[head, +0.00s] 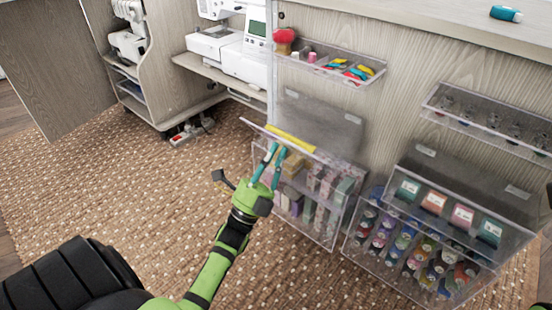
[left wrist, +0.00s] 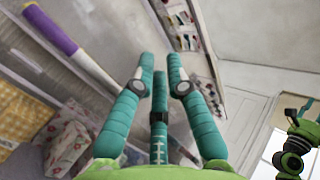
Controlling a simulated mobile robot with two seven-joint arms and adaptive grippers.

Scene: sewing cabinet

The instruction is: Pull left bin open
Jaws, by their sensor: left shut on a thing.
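The left bin (head: 322,226) is a clear plastic box low on the cabinet front. It is tilted outward from the panel, with its top open, and holds folded fabrics and small packs. A yellow strip (head: 291,138) lies along its upper edge; a yellow and purple stick (left wrist: 68,40) shows in the left wrist view. My left gripper (head: 269,153) is at the bin's front upper edge with its teal fingers shut on it. The fingers (left wrist: 159,82) also show in the left wrist view; the thin clear edge between them is hard to see.
A clear bin of thread spools (head: 412,250) stands close on the right. Above are a clear tray (head: 345,68) and a shelf (head: 490,120). A white sewing machine (head: 236,50) is behind. Patterned rug (head: 130,185) lies free at left. Part of my right arm shows in the left wrist view.

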